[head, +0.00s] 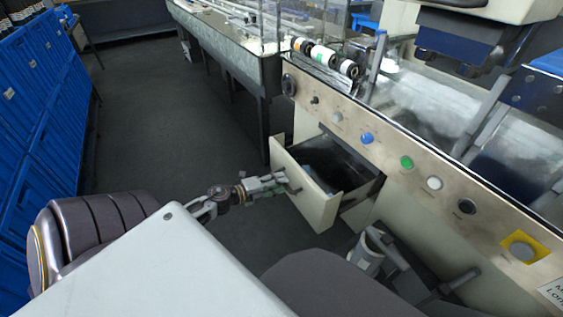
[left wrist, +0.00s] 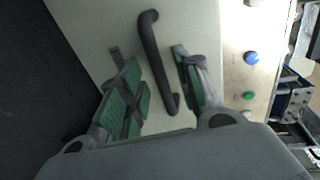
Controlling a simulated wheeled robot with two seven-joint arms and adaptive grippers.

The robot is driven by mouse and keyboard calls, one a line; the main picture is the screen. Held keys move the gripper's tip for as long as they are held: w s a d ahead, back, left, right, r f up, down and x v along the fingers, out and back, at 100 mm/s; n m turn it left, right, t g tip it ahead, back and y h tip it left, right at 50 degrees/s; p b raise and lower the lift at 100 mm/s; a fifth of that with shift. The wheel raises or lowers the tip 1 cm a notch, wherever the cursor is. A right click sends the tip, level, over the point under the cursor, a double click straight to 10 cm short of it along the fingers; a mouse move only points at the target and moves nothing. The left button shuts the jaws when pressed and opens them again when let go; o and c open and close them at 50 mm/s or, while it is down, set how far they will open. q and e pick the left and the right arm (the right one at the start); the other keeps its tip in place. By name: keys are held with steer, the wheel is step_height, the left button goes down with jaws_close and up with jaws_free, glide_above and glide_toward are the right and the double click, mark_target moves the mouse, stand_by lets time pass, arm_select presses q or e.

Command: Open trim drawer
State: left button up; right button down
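The trim drawer stands pulled out of the machine's front, and its dark inside shows in the head view. Its pale front panel (head: 312,203) faces my left gripper (head: 288,184). In the left wrist view the dark bar handle (left wrist: 154,50) lies between the two green-padded fingers of my left gripper (left wrist: 150,58). The fingers are apart, with visible gaps to the handle on both sides. In the head view the handle is mostly hidden by the gripper. Dark and pale arm parts at the lower right seem to be my right arm; its finger state is unclear.
The control panel (head: 436,199) above the drawer carries a blue button (head: 367,138), a green button (head: 406,162) and other knobs. Blue crates (head: 40,100) line the left side. The dark floor (head: 180,110) between them and the machine is clear.

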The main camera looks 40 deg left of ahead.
arm_select(q)
steer(key=v, duration=1)
stand_by(0.3)
stand_by(0.6)
